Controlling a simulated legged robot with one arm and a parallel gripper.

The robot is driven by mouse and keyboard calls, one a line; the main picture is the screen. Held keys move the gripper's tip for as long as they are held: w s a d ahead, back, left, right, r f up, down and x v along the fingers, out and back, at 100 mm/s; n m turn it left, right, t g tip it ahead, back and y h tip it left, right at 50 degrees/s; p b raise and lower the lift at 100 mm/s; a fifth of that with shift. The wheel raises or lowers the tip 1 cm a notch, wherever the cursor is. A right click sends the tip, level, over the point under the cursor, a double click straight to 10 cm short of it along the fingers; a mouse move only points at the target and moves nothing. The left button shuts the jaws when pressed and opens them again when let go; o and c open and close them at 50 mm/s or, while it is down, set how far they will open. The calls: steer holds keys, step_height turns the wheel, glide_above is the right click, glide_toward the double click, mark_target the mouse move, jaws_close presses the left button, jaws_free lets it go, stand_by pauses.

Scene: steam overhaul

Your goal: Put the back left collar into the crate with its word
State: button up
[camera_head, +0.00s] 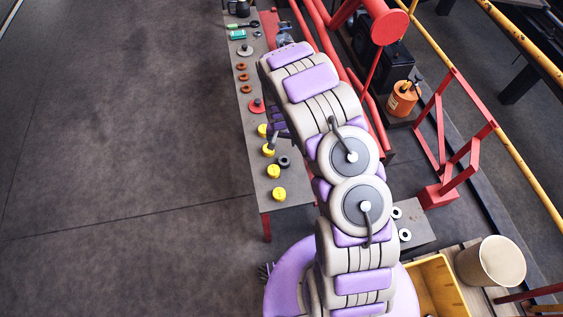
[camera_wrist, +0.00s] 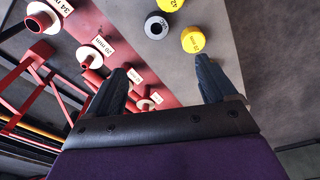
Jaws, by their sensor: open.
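In the wrist view, the grey collar (camera_wrist: 156,26) and a yellow collar with a printed top (camera_wrist: 194,40) lie beyond my fingertips. I cannot tell which is the back left collar. My gripper (camera_wrist: 160,63) is open and empty above the bench. A yellow crate (camera_head: 437,288) is at lower right; no word on it is readable.
Red pipe stubs (camera_wrist: 40,22) with millimetre labels line a red strip beside the bench. Brown rings (camera_head: 242,77) and a red flanged piece (camera_head: 257,105) lie farther back. A beige bin (camera_head: 490,262) and red railings (camera_head: 440,150) stand right. The left floor is clear.

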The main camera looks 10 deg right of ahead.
step_height(320, 180, down, 6)
steer(key=d+b, duration=0.1)
steer(key=d, duration=0.2)
steer(key=b, duration=0.3)
glide_toward(283, 160)
steer(key=shift+s+f, duration=0.2)
steer(key=shift+f, duration=0.7)
steer(key=shift+w+d+f, duration=0.1)
steer(key=shift+d+f, duration=0.15)
steer(key=shift+d, duration=0.25)
steer(key=shift+d+f, duration=0.2)
steer(key=shift+f, duration=0.1)
steer(key=f+b, duration=0.1)
steer(key=f, duration=0.1)
steer(key=f+b, duration=0.1)
steer(key=shift+a+f, duration=0.2)
steer(key=shift+f, duration=0.15)
steer(key=shift+a+f, duration=0.3)
steer(key=shift+f, duration=0.1)
steer(key=shift+r, duration=0.1)
